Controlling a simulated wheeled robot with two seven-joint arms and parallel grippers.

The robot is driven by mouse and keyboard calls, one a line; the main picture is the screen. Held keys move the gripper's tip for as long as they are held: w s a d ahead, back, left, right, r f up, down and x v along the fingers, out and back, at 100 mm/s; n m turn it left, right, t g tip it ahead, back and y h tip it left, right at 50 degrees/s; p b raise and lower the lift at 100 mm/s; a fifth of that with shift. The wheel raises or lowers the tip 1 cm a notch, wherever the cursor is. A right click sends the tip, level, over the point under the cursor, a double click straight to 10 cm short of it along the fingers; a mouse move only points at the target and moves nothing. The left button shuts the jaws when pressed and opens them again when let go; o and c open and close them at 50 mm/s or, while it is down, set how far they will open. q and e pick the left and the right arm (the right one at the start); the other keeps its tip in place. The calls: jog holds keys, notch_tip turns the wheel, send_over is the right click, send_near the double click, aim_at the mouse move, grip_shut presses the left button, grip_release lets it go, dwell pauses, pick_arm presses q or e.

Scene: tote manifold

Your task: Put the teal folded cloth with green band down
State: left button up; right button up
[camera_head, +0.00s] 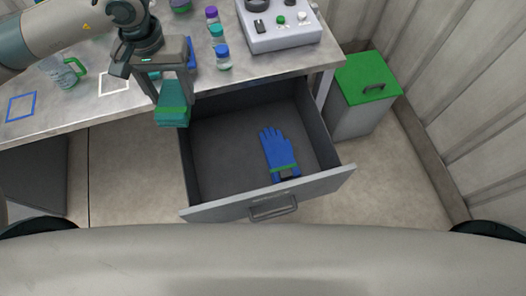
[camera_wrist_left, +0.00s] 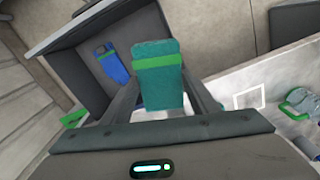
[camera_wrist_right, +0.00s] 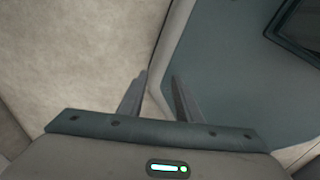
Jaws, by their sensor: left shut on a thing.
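The teal folded cloth with a green band (camera_head: 173,104) hangs from my left gripper (camera_head: 170,92), near the left rear corner of the open drawer in the head view. In the left wrist view the cloth (camera_wrist_left: 158,80) sits between the two fingers of my left gripper (camera_wrist_left: 160,105), which are shut on it. The open drawer (camera_head: 220,165) holds a blue glove with a green cuff band (camera_head: 278,150) on its right side. My right gripper (camera_wrist_right: 158,92) shows only in its own wrist view, with its fingers apart and nothing between them.
The table (camera_head: 110,120) carries several capped bottles (camera_head: 222,55), a grey control box (camera_head: 280,28), a jug with a green handle (camera_head: 65,72), and white and blue square outlines. A green-lidded bin (camera_head: 365,85) stands right of the drawer. The drawer's left floor is clear.

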pick_arm(q)
jog(key=shift+d, duration=0.1)
pick_arm(e)
jog(key=shift+a, duration=0.2)
